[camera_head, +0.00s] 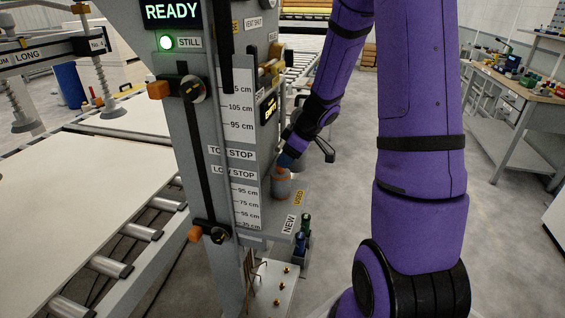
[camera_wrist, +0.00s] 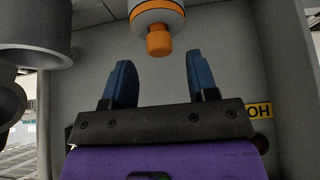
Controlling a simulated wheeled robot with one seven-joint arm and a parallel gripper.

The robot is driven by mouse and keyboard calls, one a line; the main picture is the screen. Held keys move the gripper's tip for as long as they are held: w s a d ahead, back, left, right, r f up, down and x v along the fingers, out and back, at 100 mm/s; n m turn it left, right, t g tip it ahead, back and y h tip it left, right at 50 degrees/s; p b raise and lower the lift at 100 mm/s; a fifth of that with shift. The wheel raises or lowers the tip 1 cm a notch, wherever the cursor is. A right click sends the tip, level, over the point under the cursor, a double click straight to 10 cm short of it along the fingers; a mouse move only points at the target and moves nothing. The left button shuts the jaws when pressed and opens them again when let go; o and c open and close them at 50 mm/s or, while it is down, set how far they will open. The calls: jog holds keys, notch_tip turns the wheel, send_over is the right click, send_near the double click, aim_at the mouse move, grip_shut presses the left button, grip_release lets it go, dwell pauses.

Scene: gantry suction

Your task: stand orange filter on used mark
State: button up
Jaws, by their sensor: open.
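The orange filter (camera_head: 282,186) is a grey cylinder with an orange band and an orange knob at its end. In the head view it is beside the grey column, just behind the yellow USED label (camera_head: 299,197); I cannot tell what its base rests on. In the wrist view the filter (camera_wrist: 158,12) is cut off by the top edge, its knob pointing toward my gripper. My gripper (camera_wrist: 160,70) is open and empty, with the knob just beyond and between its blue fingertips. In the head view my gripper (camera_head: 287,160) is at the filter's upper end. The mark's surface is not clearly visible.
A white NEW label (camera_head: 289,224) is in front of the USED label. A small holder with dark bottles (camera_head: 302,240) stands at the shelf's right. The grey column (camera_head: 205,150) with its scale stands close left of my gripper. A roller conveyor (camera_head: 110,265) lies left; open floor is right.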

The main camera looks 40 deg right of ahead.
jog(key=v, duration=0.9)
jog(key=s+a+r+m+h, duration=0.1)
jog(key=s+a+r+m, duration=0.2)
jog(key=s+a+r, duration=0.7)
jog(key=s+a+r+m+h, duration=0.1)
jog(key=s+a+r+m, duration=0.1)
jog(key=s, duration=0.4)
jog(key=s+a+r+m+h, duration=0.1)
jog(key=s+a+r+m, duration=0.1)
jog(key=s+a+r, duration=0.1)
jog(key=s+a, duration=0.1)
jog(key=s, duration=0.1)
jog(key=shift+s+a+r+m+h, duration=0.3)
jog(key=shift+s+r, duration=0.1)
